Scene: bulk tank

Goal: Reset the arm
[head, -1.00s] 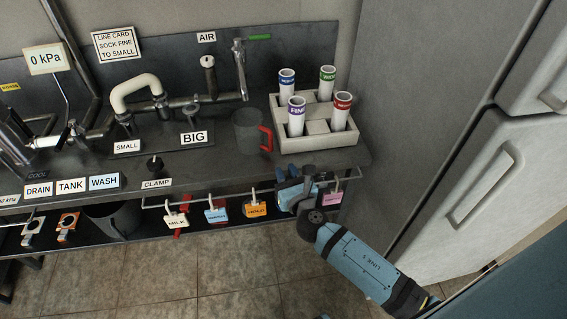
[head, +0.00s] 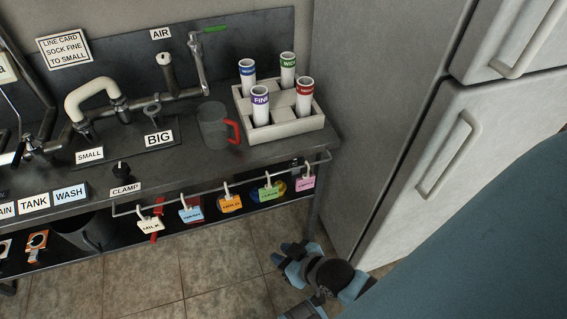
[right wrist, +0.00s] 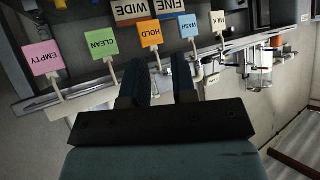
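My right gripper (head: 287,258) is low over the floor, in front of the bench's right end and below the tag rail. My left gripper is in neither view.
Tags hang on the front rail: milk (head: 151,225), a blue one (head: 191,211), hold (head: 230,203), clean (head: 268,194) and empty (head: 305,183). A tube rack (head: 277,132) and red-handled mug (head: 213,127) stand above. A fridge (head: 420,160) is at right; floor between is clear.

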